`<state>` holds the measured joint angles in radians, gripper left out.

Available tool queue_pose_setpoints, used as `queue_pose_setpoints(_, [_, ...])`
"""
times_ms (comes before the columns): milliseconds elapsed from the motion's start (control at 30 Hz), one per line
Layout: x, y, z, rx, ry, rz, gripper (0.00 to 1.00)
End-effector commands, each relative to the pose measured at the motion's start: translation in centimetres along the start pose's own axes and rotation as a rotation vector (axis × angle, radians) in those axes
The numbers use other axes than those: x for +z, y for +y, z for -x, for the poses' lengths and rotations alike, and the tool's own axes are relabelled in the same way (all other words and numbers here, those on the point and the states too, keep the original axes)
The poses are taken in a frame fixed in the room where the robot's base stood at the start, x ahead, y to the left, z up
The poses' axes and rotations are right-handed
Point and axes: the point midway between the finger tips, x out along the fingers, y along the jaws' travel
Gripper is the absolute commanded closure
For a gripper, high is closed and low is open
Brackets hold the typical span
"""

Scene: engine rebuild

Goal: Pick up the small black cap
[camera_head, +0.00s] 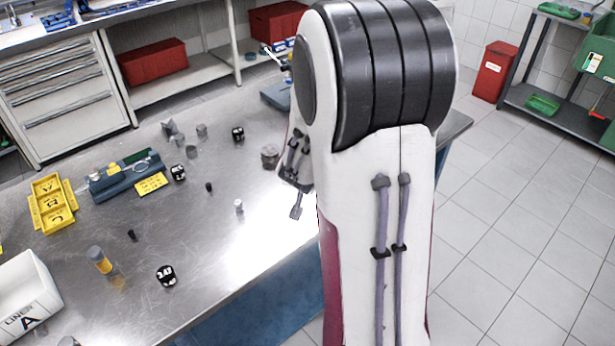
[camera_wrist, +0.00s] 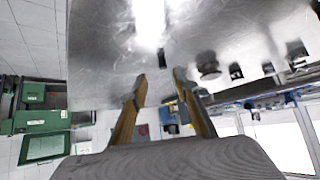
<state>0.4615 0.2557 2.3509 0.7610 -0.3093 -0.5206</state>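Two small black pieces lie on the steel bench in the head view. One (camera_head: 208,187) is near the middle and one (camera_head: 132,235) is nearer the front left. I cannot tell which is the small black cap. My gripper is open and empty in the wrist view (camera_wrist: 160,76), its two yellowish fingers apart above the bench. A small dark upright piece (camera_wrist: 162,59) shows just beyond the fingertips, apart from them; I cannot tell if it is the cap. In the head view my arm hides most of the gripper.
Black numbered blocks (camera_head: 167,275), a small pale cylinder (camera_head: 239,207), a yellow tray (camera_head: 53,203), a blue holder (camera_head: 125,174) and a white bin (camera_head: 27,295) stand on the bench. Bare steel lies between them. The bench's front edge is near my arm.

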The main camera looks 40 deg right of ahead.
Motion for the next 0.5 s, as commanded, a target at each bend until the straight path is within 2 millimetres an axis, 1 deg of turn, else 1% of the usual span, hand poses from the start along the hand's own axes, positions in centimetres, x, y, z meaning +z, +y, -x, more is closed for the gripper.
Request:
queue_pose_setpoints(267, [0.0, -0.1, -0.4, 0.000, 0.000, 0.001, 0.70])
queue_pose_setpoints(500, [0.1, -0.4, -1.9, 0.000, -0.001, 0.000, 0.70])
